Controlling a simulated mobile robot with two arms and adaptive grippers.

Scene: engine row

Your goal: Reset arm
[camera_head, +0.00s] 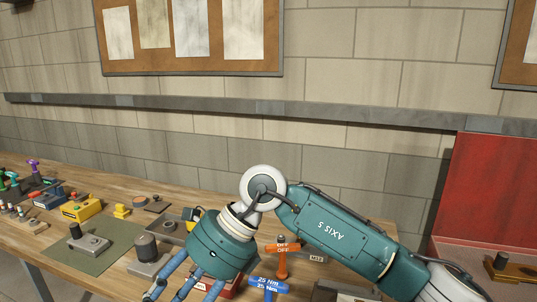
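My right arm, teal with a white joint, comes in from the lower right. Its gripper (180,287) hangs over the workbench and points down and left. Its blue fingers are spread apart and look open, with their tips close to or past the bottom edge of the picture. I see nothing between the fingers, though the tips are not fully shown. My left gripper is not in view.
The wooden workbench (35,238) holds a green mat (95,262), a yellow box (80,210), a dark cylinder on a base (146,247), an orange T-handle (282,262) and a blue T-handle (268,286). A red panel (490,190) stands at right.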

